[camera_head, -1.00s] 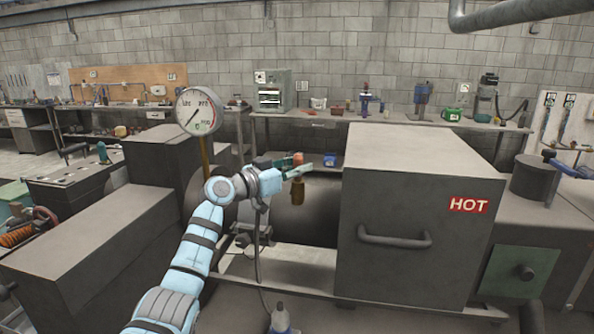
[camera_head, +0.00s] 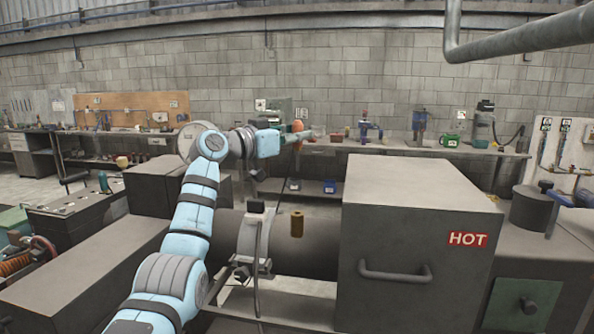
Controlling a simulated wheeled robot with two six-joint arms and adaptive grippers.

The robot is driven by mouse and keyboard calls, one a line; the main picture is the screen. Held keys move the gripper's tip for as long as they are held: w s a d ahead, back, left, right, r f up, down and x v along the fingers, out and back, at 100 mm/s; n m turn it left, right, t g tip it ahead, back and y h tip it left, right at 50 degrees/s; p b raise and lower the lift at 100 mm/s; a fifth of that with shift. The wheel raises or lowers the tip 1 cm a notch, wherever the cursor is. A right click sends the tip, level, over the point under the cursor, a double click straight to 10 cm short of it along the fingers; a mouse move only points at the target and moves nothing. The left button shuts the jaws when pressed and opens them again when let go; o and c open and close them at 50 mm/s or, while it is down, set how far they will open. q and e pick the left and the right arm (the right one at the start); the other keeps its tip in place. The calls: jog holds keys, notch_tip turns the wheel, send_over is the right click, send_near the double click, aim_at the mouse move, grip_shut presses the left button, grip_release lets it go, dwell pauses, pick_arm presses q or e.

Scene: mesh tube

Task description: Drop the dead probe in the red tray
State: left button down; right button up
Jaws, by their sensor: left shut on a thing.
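I cannot make out a red tray. My right gripper is out of view.
A grey box marked HOT (camera_head: 415,225) stands to the right of the gripper. A clamp (camera_head: 254,235) sits around the pipe. The back bench (camera_head: 400,150) holds tools. A grey overhead pipe (camera_head: 520,40) crosses top right.

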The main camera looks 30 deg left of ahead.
pick_arm(q)
notch_tip(320, 180, up, 5)
jog(key=shift+f+p, duration=0.2)
jog(key=shift+p, duration=0.5)
notch_tip(320, 180, up, 5)
jog(key=p, duration=0.6)
jog(key=shift+r, duration=0.15)
